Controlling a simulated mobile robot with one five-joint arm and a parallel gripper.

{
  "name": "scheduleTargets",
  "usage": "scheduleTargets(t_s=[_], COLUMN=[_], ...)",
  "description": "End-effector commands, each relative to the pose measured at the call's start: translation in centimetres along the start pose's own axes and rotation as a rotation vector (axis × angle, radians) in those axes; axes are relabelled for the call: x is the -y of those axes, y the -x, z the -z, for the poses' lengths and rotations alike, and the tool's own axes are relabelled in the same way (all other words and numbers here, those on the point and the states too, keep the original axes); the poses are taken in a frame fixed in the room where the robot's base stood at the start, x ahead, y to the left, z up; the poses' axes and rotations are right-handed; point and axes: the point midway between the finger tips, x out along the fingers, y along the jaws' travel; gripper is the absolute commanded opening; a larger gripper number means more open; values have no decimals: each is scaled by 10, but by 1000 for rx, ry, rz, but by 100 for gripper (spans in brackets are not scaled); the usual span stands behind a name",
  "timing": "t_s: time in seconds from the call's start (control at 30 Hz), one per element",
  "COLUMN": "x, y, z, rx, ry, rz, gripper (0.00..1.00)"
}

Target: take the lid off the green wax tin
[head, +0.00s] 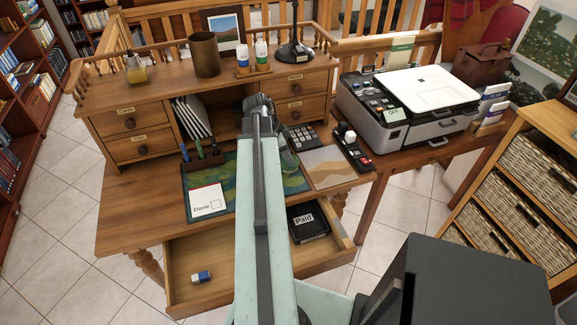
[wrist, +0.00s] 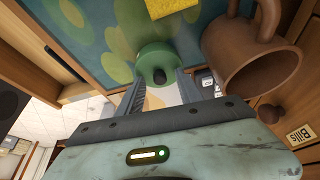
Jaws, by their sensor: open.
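The green wax tin (wrist: 152,54) shows in the wrist view as a round green shape on the patterned desk mat (wrist: 100,22). A dark knob (wrist: 159,75) stands out on its near face, which looks like the lid. My gripper (wrist: 160,82) is open, its two grey fingers pointing at the tin, one on each side of the knob. I see no finger touching the knob, and the exact gap is unclear. In the head view my arm reaches over the desk and I cannot make out the tin there.
A brown mug (wrist: 250,55) stands close right of the tin, and a yellow block (wrist: 170,7) lies above it in the wrist view. The open drawer (head: 187,262) holds an eraser (head: 201,277) and a black "Paid" stamp pad (head: 308,222). A printer (head: 408,105) stands at right.

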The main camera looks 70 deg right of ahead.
Motion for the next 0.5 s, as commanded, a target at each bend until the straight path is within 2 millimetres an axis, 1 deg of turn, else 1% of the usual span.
scheduleTargets(t_s=[0.03,0.07,0.1,0.2,0.5], x=[0,0,0,0,0], y=[1,1,1,1,2], z=[0,0,0,0,0], rx=[0,0,0,0,0], ry=[0,0,0,1,1], rz=[0,0,0,0,0], gripper=[43,37,26,0,0])
